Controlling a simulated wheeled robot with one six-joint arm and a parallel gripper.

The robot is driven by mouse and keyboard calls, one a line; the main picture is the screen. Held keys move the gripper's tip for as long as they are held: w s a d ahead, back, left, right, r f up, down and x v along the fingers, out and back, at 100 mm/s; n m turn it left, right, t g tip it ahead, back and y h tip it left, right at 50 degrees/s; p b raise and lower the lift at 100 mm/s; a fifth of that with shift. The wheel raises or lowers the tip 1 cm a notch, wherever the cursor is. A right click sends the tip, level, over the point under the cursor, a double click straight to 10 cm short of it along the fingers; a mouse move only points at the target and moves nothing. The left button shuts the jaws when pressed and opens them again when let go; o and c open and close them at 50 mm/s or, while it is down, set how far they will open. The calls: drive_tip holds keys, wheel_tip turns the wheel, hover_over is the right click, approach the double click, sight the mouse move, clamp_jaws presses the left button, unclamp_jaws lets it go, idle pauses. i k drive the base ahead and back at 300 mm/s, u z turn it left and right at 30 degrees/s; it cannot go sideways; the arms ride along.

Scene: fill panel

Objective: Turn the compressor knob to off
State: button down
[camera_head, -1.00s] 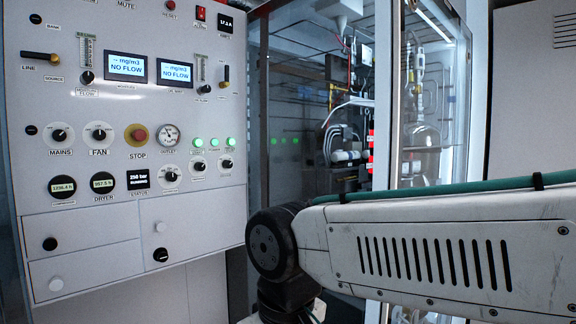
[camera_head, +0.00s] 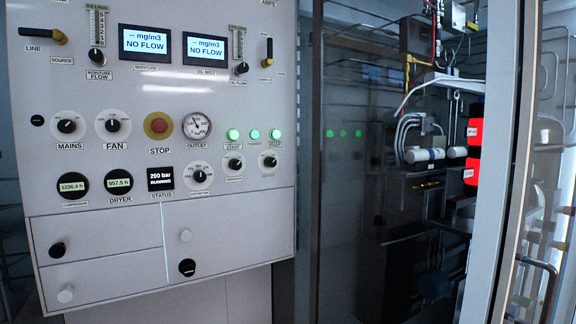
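The white control panel (camera_head: 110,180) fills the left half of the view. A black rotary knob (camera_head: 201,177) sits right of the status display (camera_head: 160,177), which reads 250 bar and a blurred word. The label under this knob is too small to read surely, so I cannot confirm it is the compressor knob. Two more small knobs (camera_head: 234,165) (camera_head: 269,162) sit to its right. The mains knob (camera_head: 67,126) and the fan knob (camera_head: 112,125) are at the left. My gripper is not in view.
A stop button (camera_head: 158,125), an outlet gauge (camera_head: 197,126) and green lamps (camera_head: 254,134) sit above the small knobs. Drawers (camera_head: 100,247) lie below. A glass-fronted cabinet (camera_head: 345,200) stands to the right, with a grey upright frame (camera_head: 507,150) beside it.

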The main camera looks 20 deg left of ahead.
sight(234, 164)
drive_tip(key=z, duration=0.05)
drive_tip(key=k, duration=0.9)
drive_tip(key=u, duration=1)
drive_tip(key=i, duration=1)
drive_tip(key=u, duration=0.05)
